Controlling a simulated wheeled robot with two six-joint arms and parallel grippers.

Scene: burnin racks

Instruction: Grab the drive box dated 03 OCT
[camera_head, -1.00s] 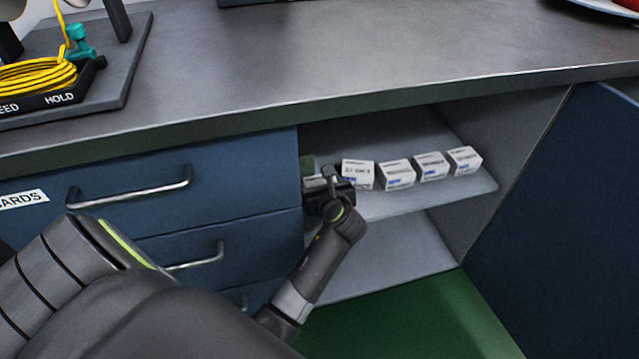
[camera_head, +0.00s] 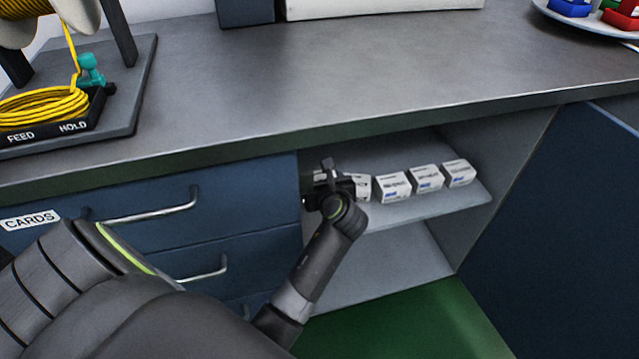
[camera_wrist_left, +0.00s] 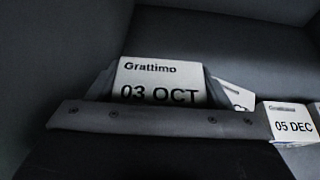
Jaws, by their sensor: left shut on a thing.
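The white drive box marked "03 OCT" (camera_wrist_left: 160,82) stands between the fingers of my left gripper (camera_head: 329,178) in the left wrist view. The gripper is shut on it, with one finger on each side. In the head view the gripper is at the left end of the open shelf and hides most of this box. A box marked "05 DEC" (camera_wrist_left: 293,125) sits to the right in the wrist view, and another white box shows partly behind the right finger. My right gripper is not in view.
More white boxes (camera_head: 427,179) stand in a row on the shelf (camera_head: 425,211), right of the gripper. The blue drawers (camera_head: 240,185) border the opening on the left, the counter (camera_head: 360,75) is above, and a blue panel (camera_head: 560,215) is at right.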

